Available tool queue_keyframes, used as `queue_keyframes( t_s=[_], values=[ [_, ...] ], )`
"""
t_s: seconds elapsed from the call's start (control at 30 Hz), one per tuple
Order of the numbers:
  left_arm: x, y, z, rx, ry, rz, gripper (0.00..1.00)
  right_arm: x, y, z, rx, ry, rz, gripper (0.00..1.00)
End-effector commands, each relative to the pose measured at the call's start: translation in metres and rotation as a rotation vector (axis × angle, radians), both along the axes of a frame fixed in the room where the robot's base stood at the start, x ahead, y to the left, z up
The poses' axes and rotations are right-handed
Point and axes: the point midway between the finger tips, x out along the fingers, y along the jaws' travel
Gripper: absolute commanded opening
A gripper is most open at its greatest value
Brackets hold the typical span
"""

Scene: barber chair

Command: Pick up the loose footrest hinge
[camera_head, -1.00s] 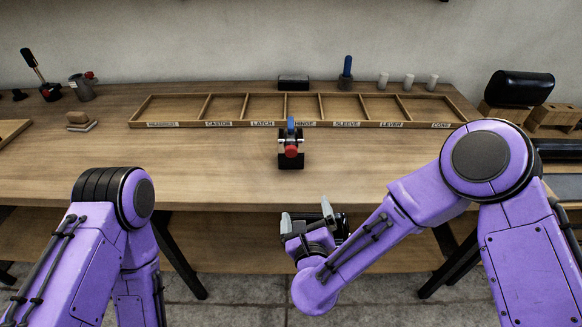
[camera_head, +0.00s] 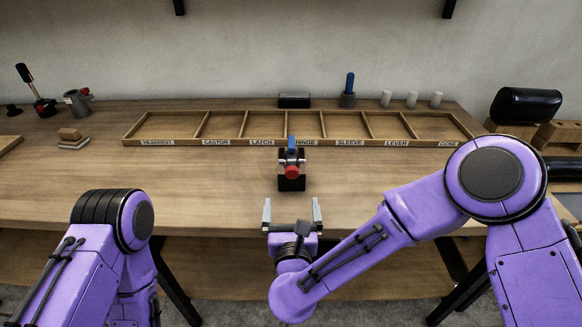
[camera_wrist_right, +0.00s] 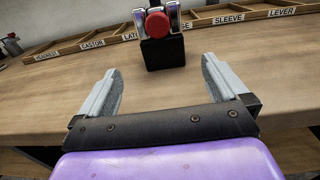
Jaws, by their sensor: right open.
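The footrest hinge appears to be the small part with a red round knob, bright metal sides and a blue top (camera_head: 291,158), set on a black block (camera_head: 291,184) near the middle of the bench. In the right wrist view the hinge (camera_wrist_right: 157,22) shows its red knob between metal plates, above the black block (camera_wrist_right: 163,52). My right gripper (camera_head: 291,212) is open and empty at the bench's front edge, in front of the block and apart from it. Its two fingers (camera_wrist_right: 160,88) point toward the block.
Behind the hinge lies a long wooden tray (camera_head: 180,142) with several empty labelled compartments. A blue-handled tool (camera_head: 348,92) and several white cylinders stand behind it. A black roll (camera_head: 526,104) is at the right. The bench (camera_head: 220,195) around the block is clear.

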Motion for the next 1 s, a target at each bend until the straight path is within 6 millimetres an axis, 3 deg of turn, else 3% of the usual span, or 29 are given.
queue_keyframes(
  t_s=[0.1,0.53,0.83,1.0],
  values=[
    [0.000,0.000,0.009,0.000,0.001,0.000,1.00,0.023,-0.002,0.003,-0.001,0.000,-0.007,1.00],
    [0.000,0.000,0.032,-0.001,0.001,0.000,1.00,0.090,0.000,0.003,-0.003,0.000,-0.005,1.00],
    [0.000,0.000,0.032,-0.001,0.001,0.000,1.00,0.099,0.000,0.000,-0.002,0.001,-0.002,1.00],
    [0.000,0.000,0.032,-0.001,0.001,0.000,1.00,0.099,0.001,0.000,-0.003,0.001,-0.002,0.45]
  ],
)
